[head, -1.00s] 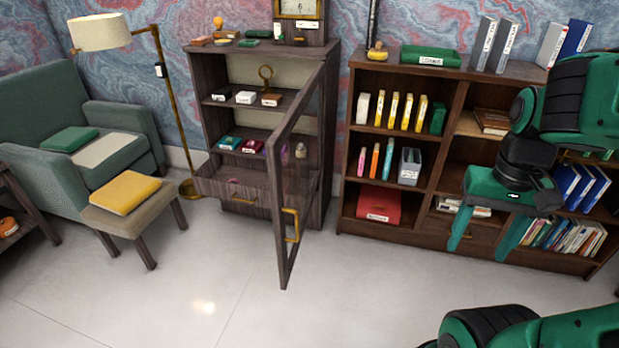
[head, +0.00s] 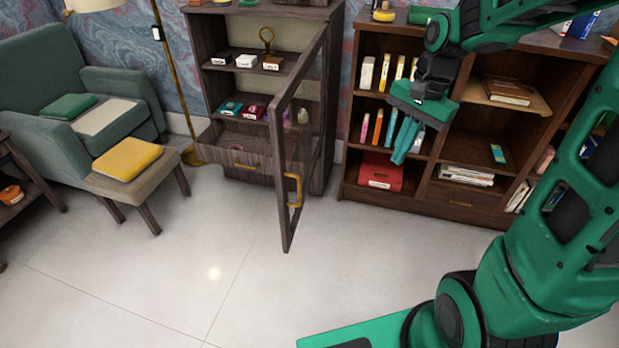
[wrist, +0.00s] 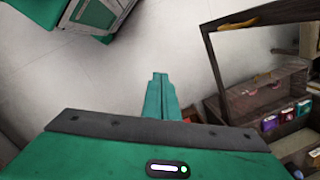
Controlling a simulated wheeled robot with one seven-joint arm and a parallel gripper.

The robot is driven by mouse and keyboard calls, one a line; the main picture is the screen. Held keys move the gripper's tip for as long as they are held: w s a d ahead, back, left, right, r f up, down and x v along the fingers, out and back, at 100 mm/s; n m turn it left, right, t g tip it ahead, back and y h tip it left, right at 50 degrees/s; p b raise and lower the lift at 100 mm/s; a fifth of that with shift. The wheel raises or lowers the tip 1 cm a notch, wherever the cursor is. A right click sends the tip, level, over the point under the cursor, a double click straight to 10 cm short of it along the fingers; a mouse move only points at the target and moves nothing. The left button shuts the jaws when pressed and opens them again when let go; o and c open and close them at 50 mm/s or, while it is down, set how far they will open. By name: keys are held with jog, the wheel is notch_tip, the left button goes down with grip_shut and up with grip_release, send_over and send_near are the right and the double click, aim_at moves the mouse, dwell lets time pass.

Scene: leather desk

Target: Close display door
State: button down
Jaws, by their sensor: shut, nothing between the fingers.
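The display cabinet (head: 318,165) stands at the back centre in the head view. Its glass door (head: 286,150), with a dark wood frame and a brass handle (head: 296,190), stands wide open toward the room. In the wrist view the door frame (wrist: 213,72) is at the upper right, with the handle (wrist: 238,24) on its top bar as pictured. My gripper (head: 400,158) is shut and empty, to the right of the door and apart from it, in front of the bookcase. Its fingers, together, also show in the wrist view (wrist: 160,82).
The bookcase (head: 452,200) stands right of the cabinet, behind my gripper. An open drawer (head: 240,152) juts from the cabinet below its shelves. An armchair (head: 70,125) and a stool (head: 150,185) are at the left. The floor (head: 200,260) in front is clear.

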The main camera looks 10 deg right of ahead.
jog(key=w+a+f+m+y, duration=0.3)
jog(key=w+a+f+m, duration=0.2)
jog(key=w+a, duration=0.65)
jog(key=a+r+x, duration=0.1)
jog(key=a+x, duration=0.1)
jog(key=x, duration=0.9)
jog(key=shift+s+a+f+g, duration=0.25)
jog(key=shift+s+g, duration=0.15)
jog(key=shift+s, duration=0.1)
